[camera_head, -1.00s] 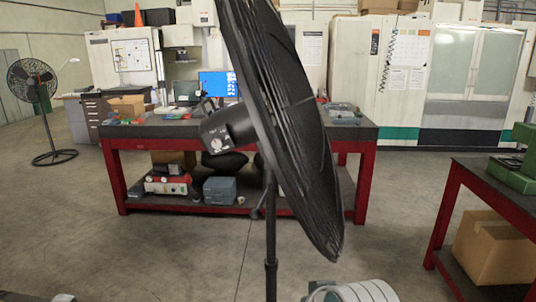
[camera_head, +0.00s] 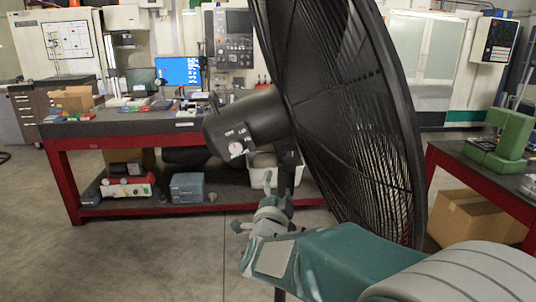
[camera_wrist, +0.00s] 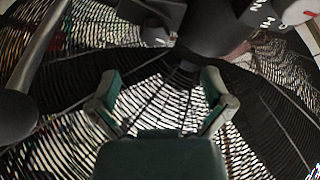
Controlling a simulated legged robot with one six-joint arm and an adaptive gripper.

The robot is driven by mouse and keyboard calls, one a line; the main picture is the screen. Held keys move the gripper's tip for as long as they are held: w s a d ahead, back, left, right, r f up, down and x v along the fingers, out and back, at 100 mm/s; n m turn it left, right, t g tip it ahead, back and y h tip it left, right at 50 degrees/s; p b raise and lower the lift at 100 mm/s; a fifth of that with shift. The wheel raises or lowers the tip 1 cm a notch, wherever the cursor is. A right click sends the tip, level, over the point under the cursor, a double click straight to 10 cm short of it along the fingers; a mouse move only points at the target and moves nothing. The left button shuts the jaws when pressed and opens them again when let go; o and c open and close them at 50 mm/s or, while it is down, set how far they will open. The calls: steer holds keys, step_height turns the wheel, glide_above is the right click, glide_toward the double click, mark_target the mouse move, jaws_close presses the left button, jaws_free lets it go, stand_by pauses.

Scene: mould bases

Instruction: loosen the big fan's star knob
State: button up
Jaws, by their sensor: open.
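The big black fan (camera_head: 345,120) stands in front of me in the head view, its round grille edge-on to the right. Its motor housing (camera_head: 245,125) carries a white dial on the lower left. My gripper (camera_head: 268,207) is below the housing, in front of the pole. In the wrist view my gripper (camera_wrist: 160,88) is open, its two fingers apart with nothing between them. The fan's grille (camera_wrist: 160,105) lies behind them, and the dial (camera_wrist: 298,12) is at top right. I cannot make out the star knob for certain; my gripper or arm may hide it.
A red-framed workbench (camera_head: 70,185) stands behind the fan with boxes on its lower shelf. Another red-framed table (camera_head: 465,175) is at right, with green blocks (camera_head: 505,140) on top and a cardboard box (camera_head: 470,215) beneath. Bare floor lies at lower left.

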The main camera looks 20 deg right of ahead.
mark_target(292, 159)
steer(key=shift+m+h, duration=0.4)
steer(key=w+d, duration=0.1)
steer(key=d, duration=0.1)
steer(key=w+d, duration=0.1)
steer(key=d, duration=0.1)
steer(key=w+d+r, duration=0.1)
steer(key=w+d, duration=0.1)
steer(key=w, duration=0.2)
steer(key=w+r, duration=0.1)
steer(key=w, duration=0.1)
steer(key=shift+w+a+r, duration=0.1)
steer(key=shift+w, duration=0.4)
steer(key=shift+w+d, duration=0.1)
steer(key=shift+d, duration=1.05)
steer(key=c, duration=0.7)
steer(key=shift+a+r, duration=0.1)
steer(key=shift+a, duration=0.2)
steer(key=c, duration=0.4)
steer(key=shift+a, duration=0.1)
steer(key=shift+c, duration=0.2)
